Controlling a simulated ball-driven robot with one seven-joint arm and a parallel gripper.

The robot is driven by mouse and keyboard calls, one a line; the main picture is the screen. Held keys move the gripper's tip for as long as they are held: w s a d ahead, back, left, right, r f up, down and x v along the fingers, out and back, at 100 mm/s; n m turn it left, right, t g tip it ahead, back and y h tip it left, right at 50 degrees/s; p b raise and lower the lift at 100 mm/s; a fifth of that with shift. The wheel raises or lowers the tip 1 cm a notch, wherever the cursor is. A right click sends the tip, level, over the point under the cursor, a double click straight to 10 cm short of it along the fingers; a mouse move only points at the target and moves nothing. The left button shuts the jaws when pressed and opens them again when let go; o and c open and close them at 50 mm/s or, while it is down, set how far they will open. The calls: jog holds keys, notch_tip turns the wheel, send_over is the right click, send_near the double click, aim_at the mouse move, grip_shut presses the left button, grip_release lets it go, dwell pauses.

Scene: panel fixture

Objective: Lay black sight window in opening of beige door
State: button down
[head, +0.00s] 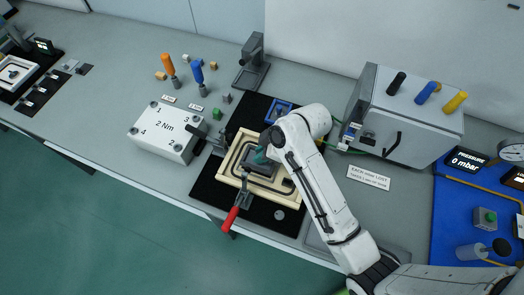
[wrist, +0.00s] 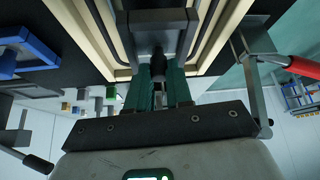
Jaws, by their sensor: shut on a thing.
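The beige door (head: 228,172) lies flat on a black mat; its light frame and dark inner groove also show in the wrist view (wrist: 112,62). The black sight window, a dark grey plate (head: 258,170), appears over the door's opening; in the wrist view (wrist: 155,20) it lies between the door's inner edges. A black grip stands up from it. My gripper (head: 262,156) has green fingers, which in the wrist view (wrist: 160,72) are shut on this grip. I cannot tell whether the plate rests in the opening or hangs just above it. My arm hides the door's right side.
A red-handled clamp (head: 231,217) stands at the door's front edge, and a grey clamp (head: 212,140) at its left. A blue frame (head: 279,109) lies behind. A white box (head: 165,134) stands left, a grey cabinet (head: 410,112) right. The black mat (head: 208,190) is partly bare.

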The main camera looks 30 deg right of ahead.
jog(key=shift+f+b, duration=0.65)
jog(key=shift+f, duration=0.4)
jog(key=c, duration=0.9)
grip_release()
jog(key=shift+c, duration=0.2)
jog(key=v, duration=1)
jog(key=shift+s+r+b, duration=0.2)
jog(key=shift+r+b, duration=0.1)
jog(key=shift+r, duration=0.05)
jog(key=shift+d, duration=0.1)
